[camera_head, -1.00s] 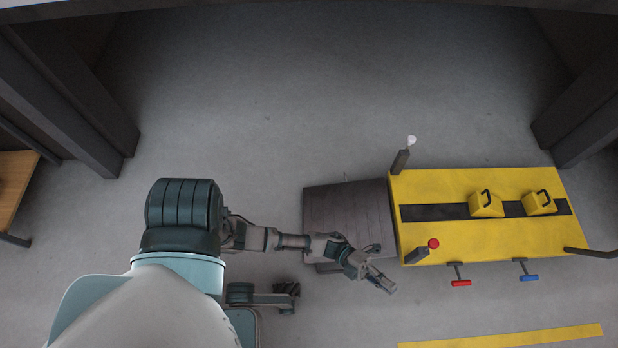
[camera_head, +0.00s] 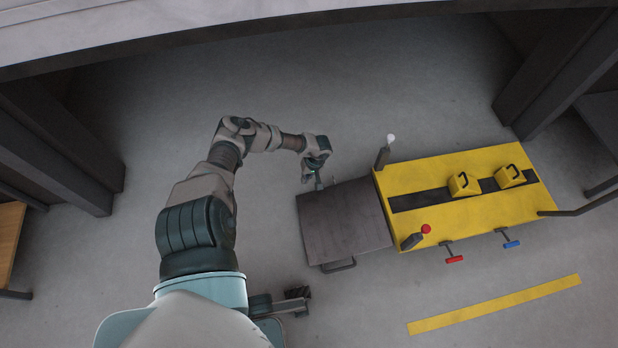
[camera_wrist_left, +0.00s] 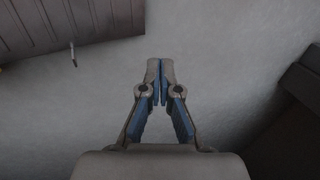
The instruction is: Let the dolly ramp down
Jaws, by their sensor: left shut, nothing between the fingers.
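The dolly ramp (camera_head: 345,222) is a dark grey ribbed plate at the left end of the yellow lift platform (camera_head: 440,223). I cannot tell its exact tilt from above. A bar handle (camera_head: 338,266) shows on its near edge, and a thin light pin (camera_wrist_left: 73,55) sticks out from its edge in the left wrist view. My left gripper (camera_head: 312,178) is by the ramp's far left corner. In the left wrist view its fingers (camera_wrist_left: 160,68) are shut and empty over bare floor, apart from the ramp (camera_wrist_left: 95,18).
Two yellow wheel blocks (camera_head: 464,184) stand on the platform. Posts with a red knob (camera_head: 426,229) and a white knob (camera_head: 391,138) rise at its left end. Red (camera_head: 454,259) and blue (camera_head: 511,244) pedals are along the near side. Floor beyond the ramp is clear.

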